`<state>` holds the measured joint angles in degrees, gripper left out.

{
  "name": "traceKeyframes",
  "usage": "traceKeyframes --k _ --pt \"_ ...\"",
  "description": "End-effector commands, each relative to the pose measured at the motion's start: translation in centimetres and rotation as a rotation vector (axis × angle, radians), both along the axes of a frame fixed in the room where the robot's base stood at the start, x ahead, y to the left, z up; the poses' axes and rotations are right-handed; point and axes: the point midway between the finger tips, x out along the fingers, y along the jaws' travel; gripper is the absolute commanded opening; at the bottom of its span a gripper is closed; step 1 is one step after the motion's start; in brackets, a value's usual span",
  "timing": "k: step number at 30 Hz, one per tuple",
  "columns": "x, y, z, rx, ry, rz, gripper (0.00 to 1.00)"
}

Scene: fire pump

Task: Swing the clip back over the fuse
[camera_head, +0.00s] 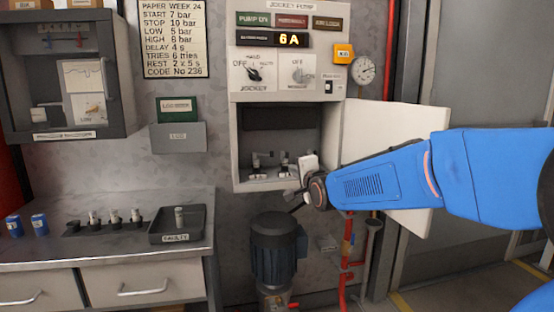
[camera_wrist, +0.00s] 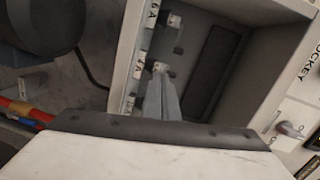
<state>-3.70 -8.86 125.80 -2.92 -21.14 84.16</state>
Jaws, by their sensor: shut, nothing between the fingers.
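The open fuse compartment (camera_head: 278,133) is in the lower part of the jockey pump cabinet. Small fuse holders stand on its floor, one at the left (camera_head: 262,160) and one nearer the middle (camera_head: 284,160). In the wrist view a holder (camera_wrist: 173,20) stands beside the "6 A" label, clear of my fingers. My gripper (camera_wrist: 159,72) is shut and empty, its grey fingertips at the holder by the middle label. I cannot tell whether they touch it. My gripper hides the right part of the compartment in the head view. Fuse and clip are too small to tell apart.
The white cabinet door (camera_head: 385,135) stands open to the right, behind my arm. A motor (camera_head: 275,245) stands below. A bench at left holds a fuse rack (camera_head: 100,228) and a "FAULTY" tray (camera_head: 200,226).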

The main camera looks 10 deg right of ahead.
Motion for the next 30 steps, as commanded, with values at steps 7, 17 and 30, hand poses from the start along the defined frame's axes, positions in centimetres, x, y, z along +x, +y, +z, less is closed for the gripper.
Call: traceKeyframes --k 7,17,30 --pt "2.8 0.8 1.3 0.135 -0.081 0.007 0.00" --pt "3.0 0.9 1.5 0.152 -0.092 0.008 0.00" --pt "6.5 1.2 1.5 0.151 -0.090 0.008 0.00"
